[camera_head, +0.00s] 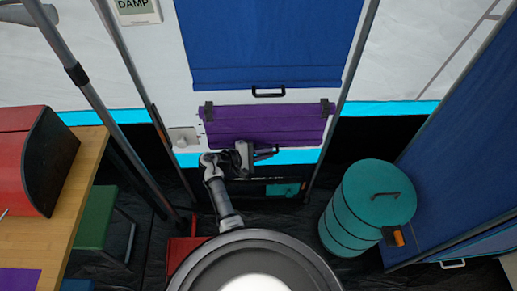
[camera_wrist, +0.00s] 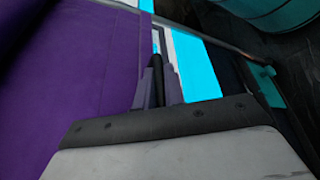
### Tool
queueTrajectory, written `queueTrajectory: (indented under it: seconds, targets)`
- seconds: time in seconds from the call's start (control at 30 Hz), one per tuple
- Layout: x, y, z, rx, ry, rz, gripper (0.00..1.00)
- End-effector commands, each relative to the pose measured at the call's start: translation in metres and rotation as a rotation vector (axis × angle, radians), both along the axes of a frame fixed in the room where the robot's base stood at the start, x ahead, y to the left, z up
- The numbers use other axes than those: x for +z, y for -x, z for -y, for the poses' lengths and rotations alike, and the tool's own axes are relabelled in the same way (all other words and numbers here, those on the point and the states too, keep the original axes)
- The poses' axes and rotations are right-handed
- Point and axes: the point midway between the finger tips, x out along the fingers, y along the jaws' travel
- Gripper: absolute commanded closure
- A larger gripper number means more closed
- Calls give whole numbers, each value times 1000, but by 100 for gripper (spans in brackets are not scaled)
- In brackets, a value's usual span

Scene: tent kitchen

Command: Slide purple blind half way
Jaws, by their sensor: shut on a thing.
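The purple blind (camera_head: 285,122) hangs as a short wide panel below a blue blind in the head view. In the wrist view the purple blind (camera_wrist: 70,80) fills the left side. My gripper (camera_head: 262,153) is at the purple blind's lower edge, in front of the panel. In the wrist view my gripper (camera_wrist: 157,85) has its two fingers closed around a slim black handle (camera_wrist: 156,66) beside the fabric's edge. The handle's far part and its joint to the blind are partly hidden by the fingers.
The blue blind (camera_head: 265,45) above has its own black handle (camera_head: 268,93). A teal barrel (camera_head: 365,210) stands at right, near a blue panel (camera_head: 470,150). A wooden table (camera_head: 60,225) with a red and black box (camera_head: 35,160) is at left. Thin metal poles flank the blinds.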

Motion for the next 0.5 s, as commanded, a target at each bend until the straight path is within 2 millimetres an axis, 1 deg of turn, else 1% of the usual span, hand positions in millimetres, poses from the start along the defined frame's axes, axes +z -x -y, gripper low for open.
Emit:
queueTrajectory:
  seconds: [0.03, 0.1, 0.2, 0.33, 0.5]
  targets:
    - [-22, -1, -2, 5, 3, -2, 100]
    - [-36, -1, -3, 5, 2, -1, 100]
    - [-50, -1, -3, 6, 2, -1, 100]
    - [-58, -1, -3, 6, 1, 1, 100]
    - [-58, -1, -3, 6, 1, 1, 100]
